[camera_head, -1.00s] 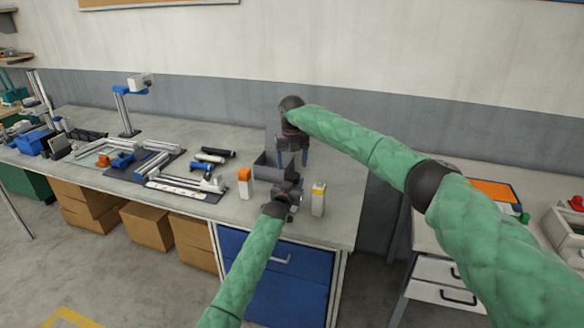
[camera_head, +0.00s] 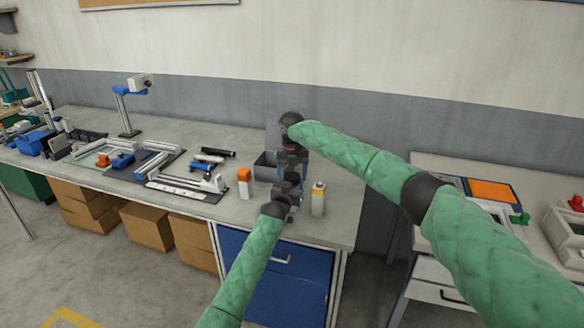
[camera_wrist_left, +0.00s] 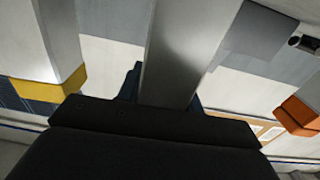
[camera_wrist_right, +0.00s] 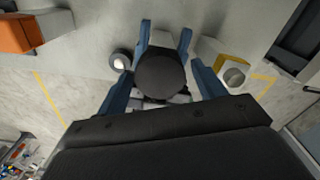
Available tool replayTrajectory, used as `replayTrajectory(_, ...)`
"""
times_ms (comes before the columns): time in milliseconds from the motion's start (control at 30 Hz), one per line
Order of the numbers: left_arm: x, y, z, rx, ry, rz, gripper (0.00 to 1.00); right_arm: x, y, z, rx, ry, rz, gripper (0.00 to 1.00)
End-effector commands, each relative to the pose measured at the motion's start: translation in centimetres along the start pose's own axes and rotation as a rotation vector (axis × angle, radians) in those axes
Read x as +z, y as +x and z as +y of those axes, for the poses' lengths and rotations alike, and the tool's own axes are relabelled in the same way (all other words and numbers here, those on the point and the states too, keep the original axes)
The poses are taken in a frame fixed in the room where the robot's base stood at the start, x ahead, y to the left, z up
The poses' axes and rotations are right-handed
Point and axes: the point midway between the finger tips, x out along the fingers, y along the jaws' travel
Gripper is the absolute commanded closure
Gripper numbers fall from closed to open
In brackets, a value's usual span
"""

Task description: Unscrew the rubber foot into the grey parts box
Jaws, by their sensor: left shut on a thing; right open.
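My left gripper (camera_wrist_left: 165,95) is shut on a grey metal profile (camera_wrist_left: 180,45), which runs up between its blue fingers in the left wrist view. A round black rubber foot (camera_wrist_right: 160,78) faces the right wrist camera at the profile's end. My right gripper (camera_wrist_right: 162,88) is open, its blue fingers on either side of the foot; I cannot tell whether they touch it. In the head view, my right gripper (camera_head: 290,160) is just above and behind the left one (camera_head: 287,185), hiding the foot.
An orange-topped block (camera_head: 245,185) stands left of my grippers, a yellow-banded block (camera_head: 318,200) right. A small dark round piece (camera_wrist_right: 120,62) lies nearby. Tools and a mat with metal profiles (camera_head: 150,165) fill the bench further left. A second bench (camera_head: 440,185) stands at right.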

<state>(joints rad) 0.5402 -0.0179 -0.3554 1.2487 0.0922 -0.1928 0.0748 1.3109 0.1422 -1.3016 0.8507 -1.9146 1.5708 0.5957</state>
Motion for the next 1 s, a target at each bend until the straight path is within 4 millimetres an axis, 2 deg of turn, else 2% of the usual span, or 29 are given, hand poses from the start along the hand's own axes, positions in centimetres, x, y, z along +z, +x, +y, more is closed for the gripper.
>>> replayTrajectory(267, 0.03, 0.0, 0.01, 0.0, 0.0, 0.0, 1.0, 0.01, 0.29, -0.01, 0.0, 0.0, 0.0, 0.31)
replayTrajectory(367, 0.03, 0.0, 0.01, 0.0, 0.0, 0.0, 1.0, 0.01, 0.28, -0.01, 0.0, 0.0, 0.0, 0.47)
replayTrajectory(500, 0.03, 0.0, 0.01, 0.0, 0.0, 0.0, 1.0, 0.01, 0.27, -0.01, 0.0, 0.0, 0.0, 0.74)
replayTrajectory(633, 0.02, 0.0, 0.01, 0.0, 0.0, 0.0, 1.0, 0.01, 0.25, -0.02, 0.0, -0.027, -0.001, 0.75)
replayTrajectory(833, 0.02, 0.0, 0.02, 0.0, 0.0, 0.0, 1.0, 0.04, 0.15, -0.07, -0.001, -0.211, -0.001, 0.75)
replayTrajectory(1000, 0.02, 0.0, 0.01, 0.0, 0.0, 0.0, 1.0, 0.02, 0.19, -0.08, 0.0, -0.295, 0.0, 0.75)
